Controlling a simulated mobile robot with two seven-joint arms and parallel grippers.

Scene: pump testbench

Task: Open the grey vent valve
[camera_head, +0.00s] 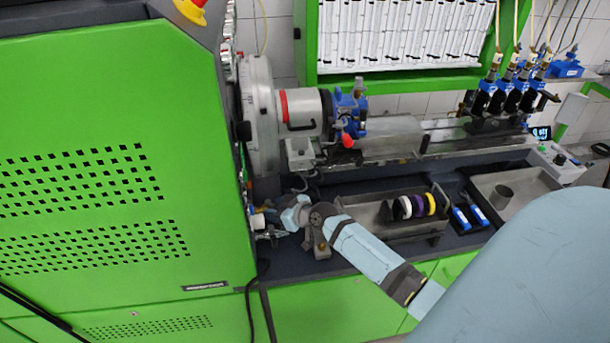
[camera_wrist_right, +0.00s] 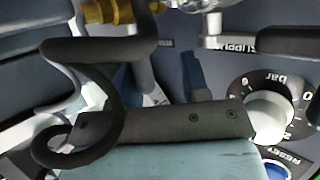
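My right arm reaches in from the lower right in the head view, with its gripper (camera_head: 277,218) at the right side of the green cabinet. In the right wrist view the gripper (camera_wrist_right: 170,82) has two fingers standing apart, with no object seen between them. Beyond the fingertips, at the top edge, are a brass fitting with a dark lever (camera_wrist_right: 100,48) and a metal fitting with a grey lever (camera_wrist_right: 225,42). I cannot tell for certain which is the vent valve. Neither lever visibly touches the fingers. My left gripper is not in view.
The green cabinet (camera_head: 90,160) closes off the left, and a metal tray with rings (camera_head: 400,225) stands right of the gripper.

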